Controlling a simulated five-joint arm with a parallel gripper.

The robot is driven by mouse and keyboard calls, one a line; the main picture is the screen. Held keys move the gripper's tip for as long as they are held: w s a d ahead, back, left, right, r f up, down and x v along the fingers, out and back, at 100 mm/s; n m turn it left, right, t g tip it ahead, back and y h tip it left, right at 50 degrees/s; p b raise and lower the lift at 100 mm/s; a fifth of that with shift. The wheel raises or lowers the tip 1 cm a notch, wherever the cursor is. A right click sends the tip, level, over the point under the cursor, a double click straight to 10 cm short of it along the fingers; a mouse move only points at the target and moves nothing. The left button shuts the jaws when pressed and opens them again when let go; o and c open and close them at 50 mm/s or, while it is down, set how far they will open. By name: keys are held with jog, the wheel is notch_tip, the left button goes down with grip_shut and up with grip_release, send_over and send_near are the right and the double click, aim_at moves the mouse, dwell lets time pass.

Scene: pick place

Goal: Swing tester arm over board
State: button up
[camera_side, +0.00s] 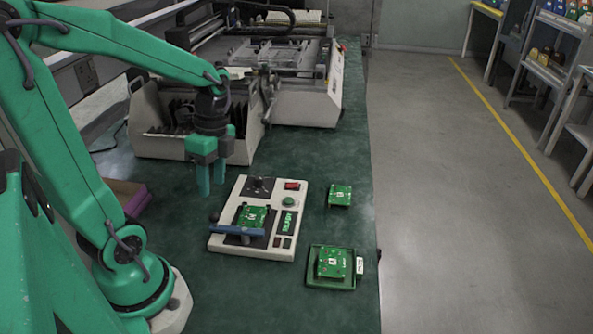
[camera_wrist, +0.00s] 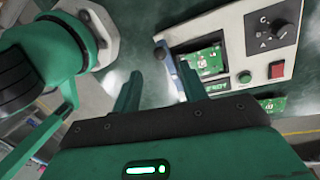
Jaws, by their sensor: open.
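The tester (camera_side: 286,184) is a pale box with a dial, a red switch, a green button and a lit display that seems to say READY. A green board (camera_side: 252,215) lies on its black fixture. The blue tester arm (camera_side: 237,231), with a dark round knob (camera_side: 214,217) at its left end, runs along the board's near edge. In the wrist view the tester arm (camera_wrist: 171,64) shows beside the board (camera_wrist: 207,62). My gripper (camera_side: 211,180) is open and empty, fingers down, left of and behind the tester. Its fingers (camera_wrist: 158,88) point toward the tester's arm side in the wrist view.
A second green board (camera_side: 340,194) lies right of the tester. A green tray (camera_side: 318,281) with boards stands at front right. A pale slotted rack (camera_side: 150,143) and a large machine (camera_side: 300,105) stand behind. Green mat is clear left of the tester, near a purple box (camera_side: 127,195).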

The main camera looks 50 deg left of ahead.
jog(key=shift+s+d+f, duration=0.15)
jog(key=shift+s+f, duration=0.05)
jog(key=shift+f, duration=1.1)
jog(key=shift+s+d+f, duration=0.1)
jog(key=shift+s+f, duration=0.1)
jog(key=shift+f, duration=1.05)
jog(key=shift+s+d+f, duration=0.15)
jog(key=shift+s+f, duration=0.05)
jog(key=shift+f, duration=1.1)
grip_shut()
